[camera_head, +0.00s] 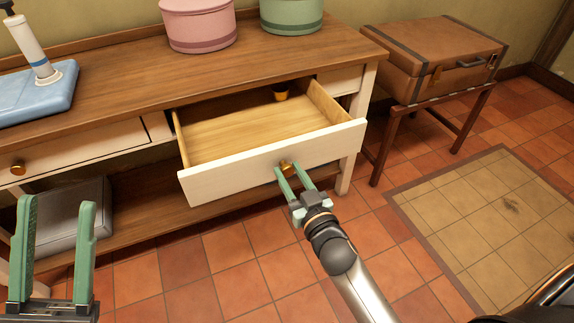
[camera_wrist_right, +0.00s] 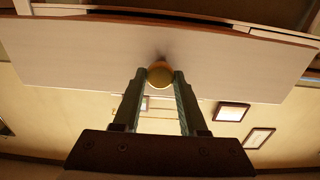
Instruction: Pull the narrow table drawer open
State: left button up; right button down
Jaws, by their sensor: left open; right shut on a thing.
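The narrow table drawer (camera_head: 240,172) has a white front and a bare wood inside, and it stands well out of the wooden table (camera_head: 130,65). A small dark and gold object (camera_head: 280,92) is at the back of the drawer. My right gripper (camera_head: 289,170) is shut on the drawer's round brass knob (camera_wrist_right: 160,74), with one finger on each side of it in the right wrist view. The drawer front also shows in that view (camera_wrist_right: 90,55). My left gripper (camera_head: 58,215) is open and empty at the lower left, apart from the table.
A second drawer (camera_head: 75,150) at the left is closed. Pink (camera_head: 198,25) and green (camera_head: 291,14) round boxes and a blue-based device (camera_head: 40,92) stand on the tabletop. A brown suitcase (camera_head: 430,60) rests on a stand at right.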

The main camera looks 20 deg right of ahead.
pick_arm(q)
jog(key=shift+s+r, duration=0.1)
jog(key=shift+s, duration=0.05)
pick_arm(e)
jog(key=shift+s, duration=0.3)
jog(key=shift+c, duration=2.4)
grip_release()
